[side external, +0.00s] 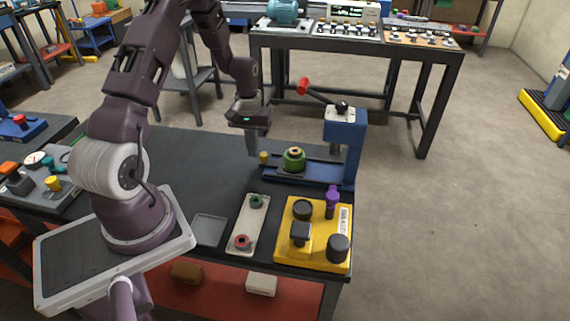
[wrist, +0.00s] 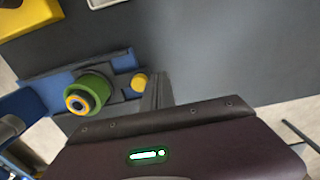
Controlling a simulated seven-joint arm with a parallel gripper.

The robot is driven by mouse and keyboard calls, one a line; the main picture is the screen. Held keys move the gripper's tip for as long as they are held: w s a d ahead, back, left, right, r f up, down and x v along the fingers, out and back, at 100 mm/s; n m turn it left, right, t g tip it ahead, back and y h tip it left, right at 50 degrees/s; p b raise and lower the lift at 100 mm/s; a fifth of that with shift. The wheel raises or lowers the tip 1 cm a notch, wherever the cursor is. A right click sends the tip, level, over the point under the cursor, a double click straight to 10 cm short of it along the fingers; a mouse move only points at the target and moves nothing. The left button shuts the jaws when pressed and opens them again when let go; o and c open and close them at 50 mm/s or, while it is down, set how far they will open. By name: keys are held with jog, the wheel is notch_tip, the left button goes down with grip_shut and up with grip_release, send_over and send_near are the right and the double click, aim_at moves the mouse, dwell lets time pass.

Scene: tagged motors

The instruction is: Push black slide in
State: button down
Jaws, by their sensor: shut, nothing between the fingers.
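A blue press (side external: 344,132) stands at the table's right rear. On its blue base, a dark slide carries a green cylinder (side external: 294,160) with a yellow-orange ring on top. A small yellow knob (side external: 264,157) is at the slide's left end. In the wrist view, the dark slide (wrist: 124,94) lies between the green cylinder (wrist: 89,92) and the yellow knob (wrist: 139,82). My gripper (side external: 253,152) points down, shut and empty, just left of the knob. In the wrist view, my fingers (wrist: 156,78) are close beside the knob; I cannot tell whether they touch it.
The press has a lever with a red handle (side external: 303,86) above. A yellow control box (side external: 315,251) with black knobs and a purple knob stands at the front right. A pale panel (side external: 243,232) and a grey tray (side external: 209,231) lie left of it. The table left of my gripper is clear.

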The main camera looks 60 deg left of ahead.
aim_at(286, 153)
jog(key=shift+w+d, duration=0.1)
jog(key=shift+w+d, duration=4.05)
jog(key=shift+s+a+r, duration=0.1)
jog(key=shift+s+a, duration=0.65)
notch_tip(286, 153, up, 6)
jog(key=s+a, duration=0.2)
